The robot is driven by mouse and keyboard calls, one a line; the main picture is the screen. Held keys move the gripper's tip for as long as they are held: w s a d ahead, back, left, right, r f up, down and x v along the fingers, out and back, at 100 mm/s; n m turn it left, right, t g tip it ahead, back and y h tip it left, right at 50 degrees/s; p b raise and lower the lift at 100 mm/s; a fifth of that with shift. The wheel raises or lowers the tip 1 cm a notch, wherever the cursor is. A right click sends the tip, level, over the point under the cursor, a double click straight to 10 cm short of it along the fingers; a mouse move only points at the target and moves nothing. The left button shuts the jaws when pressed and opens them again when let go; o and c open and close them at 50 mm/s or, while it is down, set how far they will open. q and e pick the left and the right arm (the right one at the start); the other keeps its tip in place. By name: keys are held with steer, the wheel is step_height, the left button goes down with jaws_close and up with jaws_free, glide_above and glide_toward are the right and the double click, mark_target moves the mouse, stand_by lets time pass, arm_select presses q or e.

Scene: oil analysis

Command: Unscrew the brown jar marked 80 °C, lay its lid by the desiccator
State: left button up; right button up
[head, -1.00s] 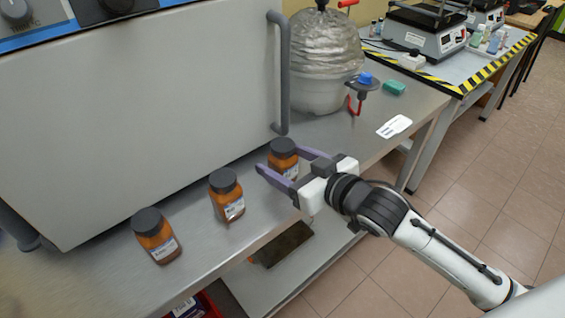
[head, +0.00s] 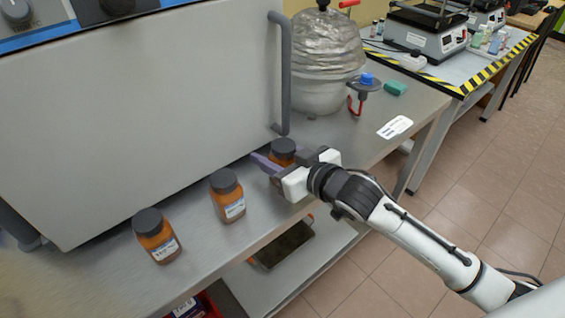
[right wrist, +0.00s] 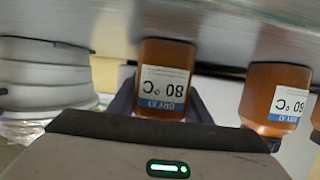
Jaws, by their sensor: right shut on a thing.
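The brown jar marked 80 °C (head: 284,147) stands upright on the steel bench, its dark lid on, the rightmost of three similar jars. My right gripper (head: 281,161) is around this jar from the front right, its purple fingers on either side, shut on it. In the right wrist view the picture is upside down, and the jar's 80 °C label (right wrist: 164,90) shows between the fingers. The desiccator (head: 322,62), a round vessel with a clear domed top, stands behind and to the right of the jar. My left gripper is not in view.
Two more brown jars, one in the middle (head: 227,195) and one at the left (head: 156,236), stand along the bench. The oven door (head: 150,110) with its grey handle (head: 281,75) rises behind. Bare bench lies right of the jar, near a white label card (head: 395,127).

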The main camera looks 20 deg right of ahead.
steer(key=s+d, duration=0.3)
steer(key=s, duration=0.5)
steer(key=s+d, duration=0.3)
steer(key=s, duration=0.6)
steer(key=shift+r+b, duration=0.15)
steer(key=shift+b, duration=0.3)
steer(key=o, duration=0.7)
steer(key=shift+c, duration=0.2)
steer(key=c, duration=1)
steer(key=shift+d, duration=0.1)
steer(key=w+d+f, duration=0.1)
steer(key=w+d, duration=0.1)
steer(key=d, duration=0.2)
steer(key=s+a+r+n+g+y, duration=0.2)
steer(key=a+r+n+g+y, duration=0.3)
steer(key=r+n+y, duration=0.2)
steer(key=shift+s+a, duration=0.15)
steer(key=shift+a, duration=0.1)
